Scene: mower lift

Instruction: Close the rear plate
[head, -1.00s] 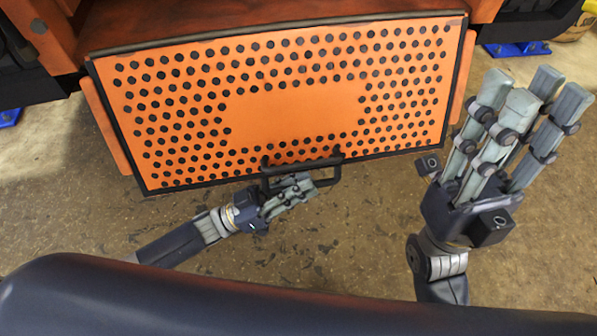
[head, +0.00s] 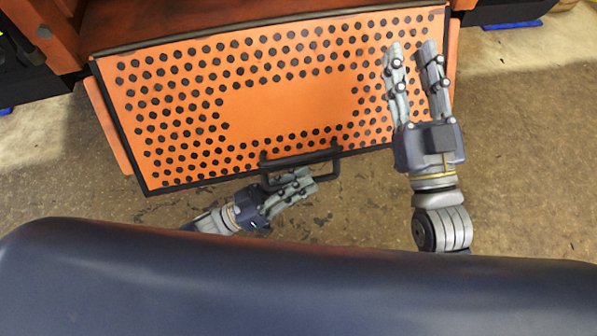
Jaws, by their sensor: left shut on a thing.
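The rear plate (head: 290,102) is an orange panel with many round black holes and a black frame, hinged along its top edge at the back of the orange mower. It slopes out toward me. A black bar handle (head: 335,170) is fixed at its lower edge. My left gripper (head: 295,187) is shut on the handle at its left part. My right gripper (head: 409,55) is open and empty, with its fingers spread and pointing up. It appears in front of the plate's right part and hides some holes there; I cannot tell whether it touches the plate.
The orange mower body (head: 150,22) rises behind the plate. Dark machine parts (head: 20,62) stand at the left. Blue pieces (head: 512,25) lie on the floor at the upper right. The brown speckled floor (head: 530,150) is clear on the right.

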